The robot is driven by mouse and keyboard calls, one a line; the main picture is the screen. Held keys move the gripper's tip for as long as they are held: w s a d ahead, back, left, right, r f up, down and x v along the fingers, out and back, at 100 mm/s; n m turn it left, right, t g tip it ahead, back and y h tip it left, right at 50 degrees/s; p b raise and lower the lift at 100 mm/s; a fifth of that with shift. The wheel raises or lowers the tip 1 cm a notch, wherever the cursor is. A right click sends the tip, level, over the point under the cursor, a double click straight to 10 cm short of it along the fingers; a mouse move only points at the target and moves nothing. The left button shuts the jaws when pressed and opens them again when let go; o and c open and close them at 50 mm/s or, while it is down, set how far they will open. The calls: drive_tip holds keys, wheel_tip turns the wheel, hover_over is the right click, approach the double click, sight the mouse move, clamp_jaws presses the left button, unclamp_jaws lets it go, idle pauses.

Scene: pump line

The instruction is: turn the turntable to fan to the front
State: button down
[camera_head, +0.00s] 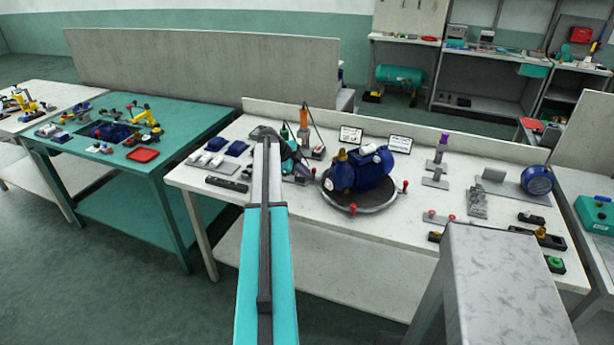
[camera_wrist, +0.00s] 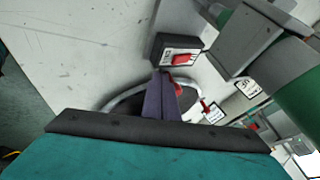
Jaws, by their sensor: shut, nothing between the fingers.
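The turntable (camera_head: 362,206) is a round grey disc on the white bench in the head view, with red-knobbed handles at its rim. A blue pump and motor unit (camera_head: 343,178) with a brass-coloured fitting stands on it. Its rounded blue end points to the back right; I cannot make out the fan clearly. My gripper (camera_head: 301,175) is low over the bench, just left of the turntable, partly hidden by my arm. In the wrist view my gripper (camera_wrist: 165,98) has its dark purple fingers together and empty, near a red part; I cannot tell whether they touch.
A black box with a red switch (camera_wrist: 178,54) lies close ahead of the fingers. An orange-handled tool (camera_head: 304,117) and two label cards (camera_head: 350,135) stand behind. The bench front has some free room.

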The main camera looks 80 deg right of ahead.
drive_tip(key=shift+w+a+f+b, duration=0.15)
drive_tip(key=shift+a+b, duration=0.15)
drive_tip(key=shift+a, duration=0.25)
drive_tip(key=shift+w+a+r+b, duration=0.15)
drive_tip(key=shift+a+b, duration=0.15)
drive_tip(key=shift+a, duration=0.2)
drive_tip(key=shift+w+a+f+b, duration=0.15)
drive_tip(key=shift+a+b, duration=0.1)
drive_tip(key=shift+a, duration=0.2)
drive_tip(key=shift+w+a+b, duration=0.15)
drive_tip(key=shift+a+b, duration=0.05)
drive_tip(key=shift+a, duration=0.25)
drive_tip(key=d+b+v, duration=0.1)
drive_tip(key=b+v, duration=0.1)
drive_tip(key=v, duration=0.8)
drive_tip(key=shift+w, duration=0.25)
